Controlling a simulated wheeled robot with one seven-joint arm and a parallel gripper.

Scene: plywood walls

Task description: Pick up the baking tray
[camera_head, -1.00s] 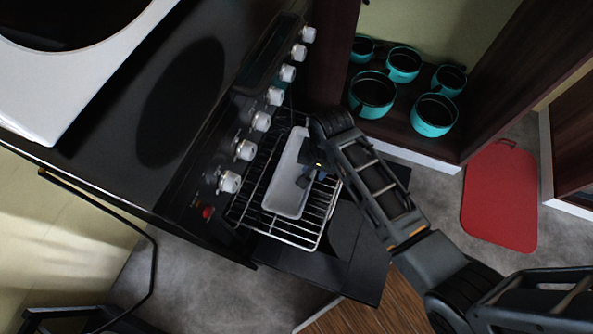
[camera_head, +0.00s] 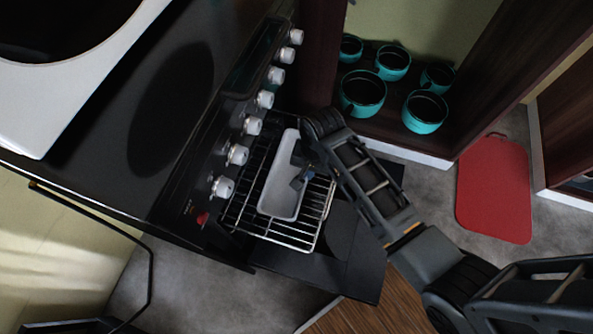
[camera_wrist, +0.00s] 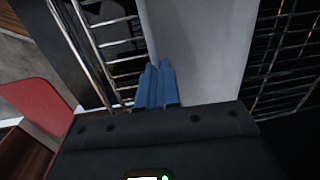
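The baking tray (camera_head: 280,199) is a long pale grey tray with raised sides. It rests on a wire oven rack (camera_head: 262,231) that sticks out of the stove front. My gripper (camera_head: 302,178) reaches down over the tray's right side in the head view and hides part of it. In the wrist view, my gripper's two blue fingers (camera_wrist: 156,84) are close together at the tray's (camera_wrist: 197,45) left rim, which runs in between them. The fingers look shut on this rim. The exact contact is hidden.
The black stove (camera_head: 140,110) with white knobs stands left of the rack. The lowered oven door (camera_head: 350,255) lies under it. Several teal pots (camera_head: 362,92) stand in an open cabinet behind my arm. A red board (camera_head: 494,190) is at the right, above grey floor.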

